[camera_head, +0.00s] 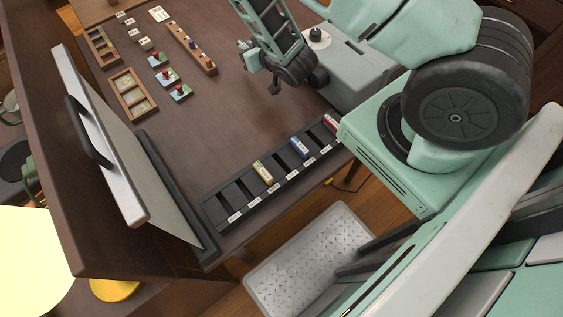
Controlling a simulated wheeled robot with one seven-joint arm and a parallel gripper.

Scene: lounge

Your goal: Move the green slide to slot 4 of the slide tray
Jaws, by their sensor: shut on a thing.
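The dark slide tray (210,215) lies along the table's near edge, with a row of slots and small white labels too small to read. A yellow slide (262,172), a blue slide (299,147) and a red slide (330,123) stand in it, with empty slots between and to the left of them. My gripper (260,70) is above the far side of the table, well beyond the tray. It is shut on a small, pale green block at its tip, which looks like the green slide (250,60). Its details are hard to make out.
A grey box-shaped device (370,78) stands right of my gripper. A large panel with a black handle (88,130) stands at the left. Wooden trays (133,94), a peg rail (190,47) and small picture tiles (167,76) lie at the back. The middle table is clear.

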